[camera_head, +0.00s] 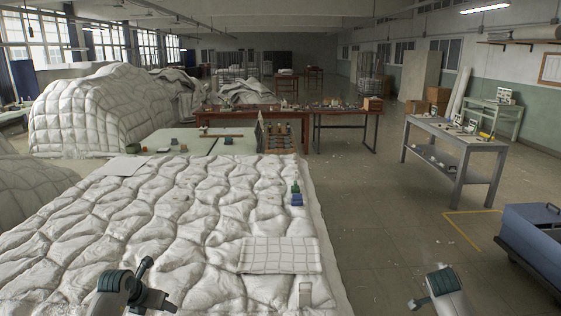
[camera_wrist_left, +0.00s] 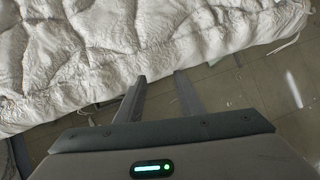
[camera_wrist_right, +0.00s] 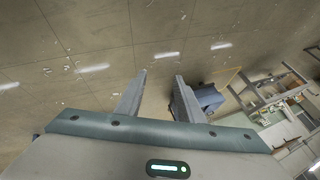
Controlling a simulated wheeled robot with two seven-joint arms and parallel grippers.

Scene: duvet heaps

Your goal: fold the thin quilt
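A large white quilt (camera_head: 150,215) with puffy stitched cells lies spread over the table, reaching past the lower edge of the head view. A small flat white piece with a grid pattern (camera_head: 280,255) lies on it near its right edge. I cannot tell which is the thin quilt. My left gripper (camera_wrist_left: 157,80) is open and empty, its fingers pointing at the edge of the white quilt (camera_wrist_left: 130,50), apart from it as far as I can tell. My right gripper (camera_wrist_right: 161,80) is open and empty over bare floor, right of the table.
A green and blue object (camera_head: 296,196) stands on the quilt's right side. A pale flat sheet (camera_head: 124,167) lies at its far left. Large quilt heaps (camera_head: 100,108) stand behind. A grey workbench (camera_head: 455,133) and blue cart (camera_head: 535,240) stand right. The floor between is clear.

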